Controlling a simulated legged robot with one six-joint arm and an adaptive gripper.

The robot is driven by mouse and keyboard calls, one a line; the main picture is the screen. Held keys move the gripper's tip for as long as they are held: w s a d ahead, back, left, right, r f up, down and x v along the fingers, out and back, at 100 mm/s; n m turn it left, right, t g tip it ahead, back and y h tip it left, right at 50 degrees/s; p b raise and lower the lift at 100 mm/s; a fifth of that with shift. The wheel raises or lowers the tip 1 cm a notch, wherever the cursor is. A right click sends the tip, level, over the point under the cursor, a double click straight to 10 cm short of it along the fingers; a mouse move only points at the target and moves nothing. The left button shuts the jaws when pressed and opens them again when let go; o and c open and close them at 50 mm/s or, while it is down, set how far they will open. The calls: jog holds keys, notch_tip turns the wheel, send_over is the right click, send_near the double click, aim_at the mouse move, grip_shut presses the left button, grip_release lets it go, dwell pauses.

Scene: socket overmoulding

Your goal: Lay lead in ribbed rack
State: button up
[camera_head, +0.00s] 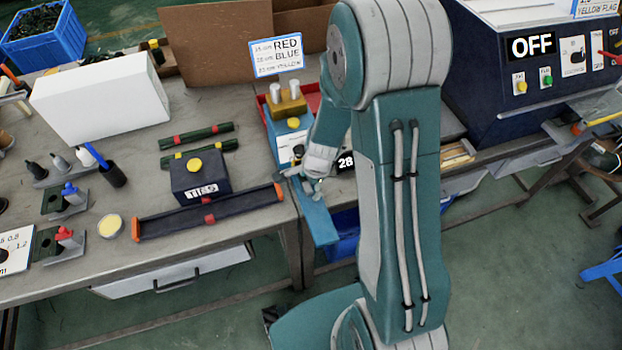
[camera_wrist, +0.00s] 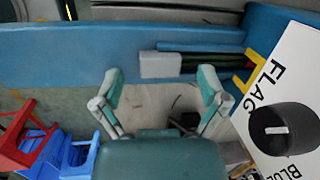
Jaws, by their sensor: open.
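My gripper (camera_head: 314,186) hangs over the front of the bench, by the narrow blue strip (camera_head: 319,217). In the wrist view my gripper (camera_wrist: 160,76) has its two fingers spread wide, with nothing held between the tips. A thin dark curved piece (camera_wrist: 177,118) shows beyond the fingers against a pale surface; I cannot tell whether it is the lead. A long dark tray with orange ends (camera_head: 215,213) lies along the bench front, left of my gripper. I cannot tell whether this is the ribbed rack. My arm hides part of the bench.
A dark box marked TIES (camera_head: 201,183) stands behind the long tray. A white block (camera_head: 100,102) is at the back left. The dark machine with an OFF sign (camera_head: 532,46) stands at right. In the wrist view, a white plate with a black knob (camera_wrist: 283,128) is close at right.

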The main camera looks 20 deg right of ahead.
aim_at(318, 209)
jog(key=c, duration=1.2)
jog(key=shift+s+d, duration=0.1)
jog(key=shift+s, duration=3.2)
jog(key=shift+r, duration=2.55)
